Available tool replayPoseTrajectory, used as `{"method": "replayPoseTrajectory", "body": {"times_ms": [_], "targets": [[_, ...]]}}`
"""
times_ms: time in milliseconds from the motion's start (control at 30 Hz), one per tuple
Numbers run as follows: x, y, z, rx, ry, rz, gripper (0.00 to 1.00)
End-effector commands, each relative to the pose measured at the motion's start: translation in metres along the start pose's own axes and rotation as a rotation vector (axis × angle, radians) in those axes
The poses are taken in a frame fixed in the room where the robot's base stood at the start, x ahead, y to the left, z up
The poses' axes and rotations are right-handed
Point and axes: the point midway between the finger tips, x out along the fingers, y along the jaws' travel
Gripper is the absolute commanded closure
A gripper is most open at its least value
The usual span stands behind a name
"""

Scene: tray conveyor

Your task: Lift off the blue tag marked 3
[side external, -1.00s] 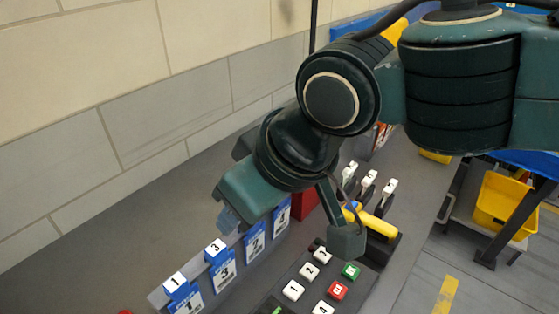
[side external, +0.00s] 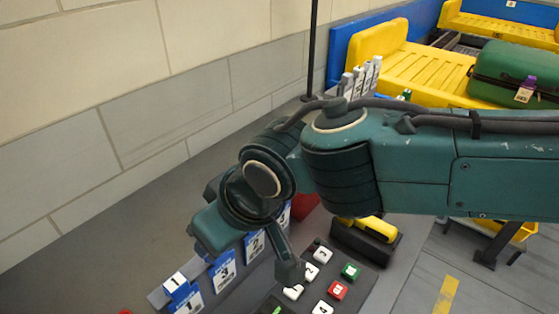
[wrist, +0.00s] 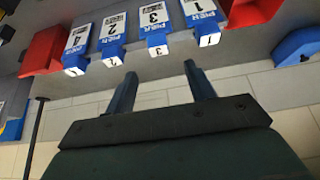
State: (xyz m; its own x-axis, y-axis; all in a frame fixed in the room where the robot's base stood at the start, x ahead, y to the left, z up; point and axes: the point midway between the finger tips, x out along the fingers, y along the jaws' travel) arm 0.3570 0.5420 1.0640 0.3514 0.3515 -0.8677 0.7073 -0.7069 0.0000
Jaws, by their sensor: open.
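The blue and white tag marked 3 (side external: 224,273) hangs in a row of similar tags on a grey rail. In the wrist view the tag marked 3 (wrist: 154,28) lies beyond the fingertips, roughly in line with the gap between them. My gripper's body hides part of the tag row's back in the side view.
Tag 1 (side external: 186,299) and tag 2 (side external: 254,244) flank tag 3; tag 4 (wrist: 80,38) is beyond tag 2. A red bin (wrist: 45,48) shows in the wrist view.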

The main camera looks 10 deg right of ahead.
Motion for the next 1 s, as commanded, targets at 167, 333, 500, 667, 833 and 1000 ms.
{"method": "replayPoseTrajectory", "body": {"times_ms": [167,333,500,667,833,1000], "targets": [[0.011,0.000,0.000,0.001,0.001,0.000,0.45],[0.012,0.000,0.000,0.001,0.001,0.000,0.45],[0.018,0.001,0.001,0.000,0.000,0.000,0.45],[0.034,0.001,0.003,0.001,-0.001,0.001,0.45],[0.053,0.001,0.003,0.001,-0.001,0.001,0.45],[0.063,0.001,0.003,0.001,0.000,0.000,0.45]]}}
